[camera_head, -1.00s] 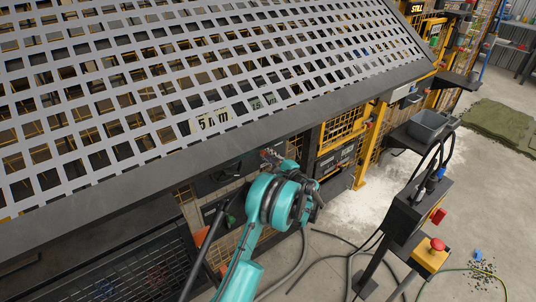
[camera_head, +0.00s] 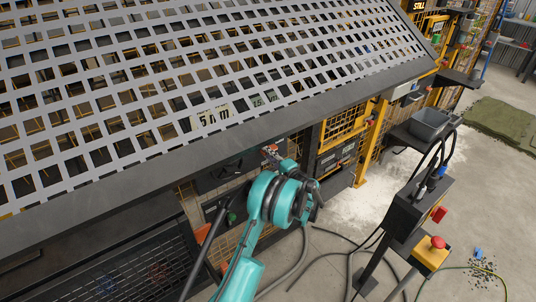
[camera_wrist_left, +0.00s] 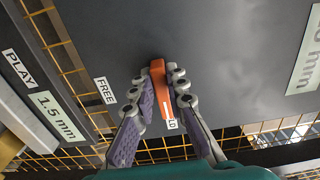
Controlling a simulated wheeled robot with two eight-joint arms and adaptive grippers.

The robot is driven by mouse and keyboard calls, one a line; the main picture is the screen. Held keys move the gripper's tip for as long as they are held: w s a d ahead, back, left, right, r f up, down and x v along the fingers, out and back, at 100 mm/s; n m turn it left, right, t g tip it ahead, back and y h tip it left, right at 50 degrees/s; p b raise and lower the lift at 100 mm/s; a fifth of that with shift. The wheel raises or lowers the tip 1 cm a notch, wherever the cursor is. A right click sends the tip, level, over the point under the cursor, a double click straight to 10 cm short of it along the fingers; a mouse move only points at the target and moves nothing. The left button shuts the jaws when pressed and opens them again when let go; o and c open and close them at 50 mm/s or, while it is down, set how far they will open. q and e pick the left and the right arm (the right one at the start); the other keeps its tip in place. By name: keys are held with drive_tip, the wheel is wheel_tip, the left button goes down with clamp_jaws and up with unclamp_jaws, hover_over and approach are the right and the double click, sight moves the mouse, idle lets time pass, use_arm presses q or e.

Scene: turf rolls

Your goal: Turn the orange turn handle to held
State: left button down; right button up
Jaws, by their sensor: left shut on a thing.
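The orange turn handle (camera_wrist_left: 158,95) shows in the left wrist view as a narrow orange bar on a dark panel (camera_wrist_left: 225,60). My left gripper (camera_wrist_left: 162,80) has its two fingers on either side of it, shut on it. A "FREE" label (camera_wrist_left: 105,90) is on the panel to the left. In the head view my left gripper (camera_head: 270,154) is at the panel beneath the sloping guard; the handle is mostly hidden there. My right gripper is not in view.
The perforated grey guard (camera_head: 190,140) overhangs the panel just above my left arm. A control post (camera_head: 405,215) with a red button (camera_head: 438,243) stands to the right. Cables (camera_head: 300,262) lie on the floor.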

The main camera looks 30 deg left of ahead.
use_arm(q)
drive_tip(key=shift+f, duration=0.1)
drive_tip(key=c, duration=1.5)
unclamp_jaws()
drive_tip(key=shift+c, duration=0.2)
drive_tip(key=v, duration=1.2)
